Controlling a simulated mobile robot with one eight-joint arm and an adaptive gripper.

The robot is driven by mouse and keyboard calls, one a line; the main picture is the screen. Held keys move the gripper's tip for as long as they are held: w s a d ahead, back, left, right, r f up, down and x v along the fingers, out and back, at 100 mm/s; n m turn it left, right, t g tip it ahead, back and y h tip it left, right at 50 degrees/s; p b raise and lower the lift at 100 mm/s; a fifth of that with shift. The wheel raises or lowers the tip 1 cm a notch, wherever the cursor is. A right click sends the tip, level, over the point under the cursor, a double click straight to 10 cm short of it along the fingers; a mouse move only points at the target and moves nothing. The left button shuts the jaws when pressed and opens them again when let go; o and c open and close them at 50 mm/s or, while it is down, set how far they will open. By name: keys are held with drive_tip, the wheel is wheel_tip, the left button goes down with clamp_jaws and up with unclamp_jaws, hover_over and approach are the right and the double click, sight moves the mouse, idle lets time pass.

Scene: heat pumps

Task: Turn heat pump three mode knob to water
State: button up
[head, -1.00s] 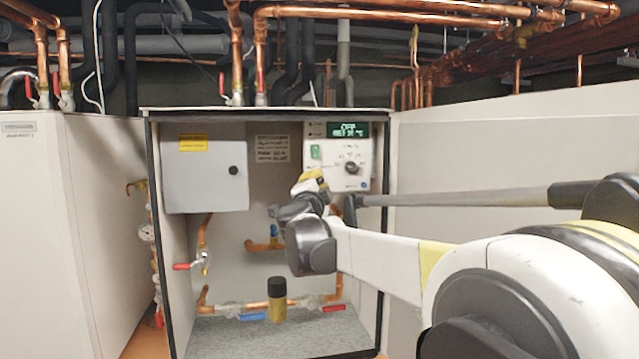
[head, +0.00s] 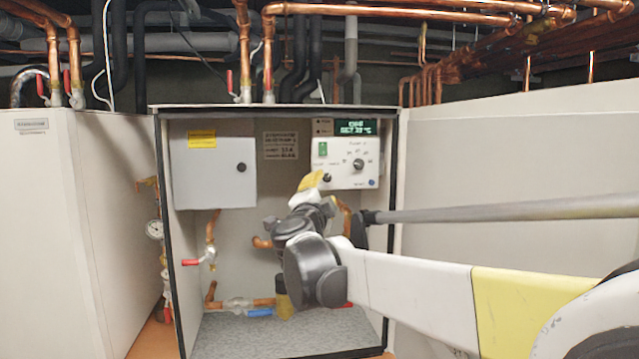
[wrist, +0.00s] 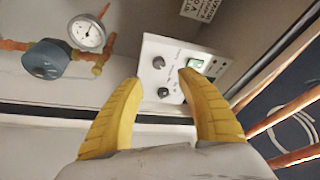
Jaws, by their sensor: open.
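The heat pump's white control panel (head: 340,174) is at the upper right inside the open cabinet. It carries a larger dark knob (head: 358,164), a smaller dark knob (head: 327,178), a green switch (head: 322,149) and a lit display (head: 355,127). The knob labels are too small to read. My gripper (head: 312,180) is at the panel's lower left, close to the smaller knob. In the wrist view my gripper's yellow fingers (wrist: 161,79) are spread and empty. Two knobs, the upper (wrist: 158,62) and lower (wrist: 163,92), show between the fingertips. Contact cannot be told.
A grey box (head: 215,175) hangs left of the panel. Copper pipes and valves with red (head: 191,262) and blue (head: 260,312) handles lie below. The cabinet's dark frame (head: 391,200) and a white side wall (head: 480,160) are to the right. A gauge (wrist: 87,33) shows in the wrist view.

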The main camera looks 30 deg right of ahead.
drive_tip(key=v, duration=0.4)
drive_tip(key=shift+s+f, duration=0.1)
drive_tip(key=s+a+f+n+y+b, duration=0.3)
drive_tip(key=a+f+n+y+b, duration=0.3)
drive_tip(key=f, duration=0.4)
drive_tip(key=s+a+f+n+y+b, duration=0.3)
drive_tip(key=s+a+f+n+b, duration=0.25)
drive_tip(key=f, duration=0.55)
drive_tip(key=s+a+f+n+y+b, duration=0.2)
drive_tip(key=a+f+n+y+b, duration=0.35)
drive_tip(key=f+b, duration=0.35)
drive_tip(key=s+d+f+n+g+b, duration=0.1)
drive_tip(key=s+f+g+b, duration=0.2)
drive_tip(key=s+f, duration=0.3)
drive_tip(key=s+f+n+g+h+b, duration=0.1)
drive_tip(key=s+f+g+b, duration=0.2)
drive_tip(key=f, duration=1.3)
drive_tip(key=s+d+f+n+g+h+b, duration=0.1)
drive_tip(key=s+f+g+b, duration=0.1)
drive_tip(key=s+f+b, duration=0.3)
drive_tip(key=s+f, duration=0.4)
drive_tip(key=f, duration=0.3)
drive_tip(key=shift+s+d+n+g, duration=0.3)
drive_tip(key=shift+s+d+g, duration=0.05)
drive_tip(key=shift+g, duration=0.05)
drive_tip(key=shift+o, duration=0.4)
drive_tip(key=shift+h, duration=0.25)
